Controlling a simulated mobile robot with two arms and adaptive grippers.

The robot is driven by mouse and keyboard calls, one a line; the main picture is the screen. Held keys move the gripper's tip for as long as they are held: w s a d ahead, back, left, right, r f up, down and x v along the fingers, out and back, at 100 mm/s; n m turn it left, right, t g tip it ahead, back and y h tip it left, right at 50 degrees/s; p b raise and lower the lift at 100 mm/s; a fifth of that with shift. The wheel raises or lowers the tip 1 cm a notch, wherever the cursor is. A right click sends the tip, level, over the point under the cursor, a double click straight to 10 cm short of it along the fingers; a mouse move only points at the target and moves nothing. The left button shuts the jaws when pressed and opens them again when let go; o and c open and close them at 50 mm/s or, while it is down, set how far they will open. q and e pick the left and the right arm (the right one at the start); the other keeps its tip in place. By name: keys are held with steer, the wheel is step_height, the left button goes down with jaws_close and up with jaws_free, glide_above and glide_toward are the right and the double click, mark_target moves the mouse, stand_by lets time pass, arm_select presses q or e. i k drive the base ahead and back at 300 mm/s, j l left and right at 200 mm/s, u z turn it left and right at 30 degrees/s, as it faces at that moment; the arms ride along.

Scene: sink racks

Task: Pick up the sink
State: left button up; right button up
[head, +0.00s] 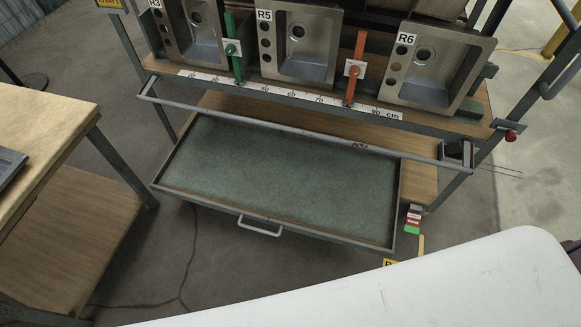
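Several steel sinks lean upright in a row on the rack at the top of the head view. The sink marked R3 (205,45) is at the left, partly cut off by the top edge. The sink marked R5 (312,55) is in the middle. The sink marked R6 (432,78) is at the right and looks slightly tilted. Part of another steel piece (425,7) shows behind and above R6. Neither of my grippers is in view.
A green divider (236,60) and an orange divider (355,70) stand between the sinks. A ruler strip (290,95) and a grey bar (290,120) run along the rack's front. An empty drawer (275,170) is pulled out below. A wooden table (45,125) stands left.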

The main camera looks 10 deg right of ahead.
mark_target(201, 45)
steer(key=z, duration=1.35)
steer(key=u, duration=1.5)
steer(key=i+j+z, duration=0.15)
steer(key=z, duration=0.75)
steer(key=i+j+z, duration=0.15)
steer(key=j, duration=0.25)
steer(key=i+j+z, duration=0.2)
steer(key=j, duration=0.2)
steer(key=j+z, duration=0.15)
steer(key=j, duration=0.2)
steer(key=j+z, duration=0.2)
steer(key=j, duration=0.25)
steer(key=i, duration=0.05)
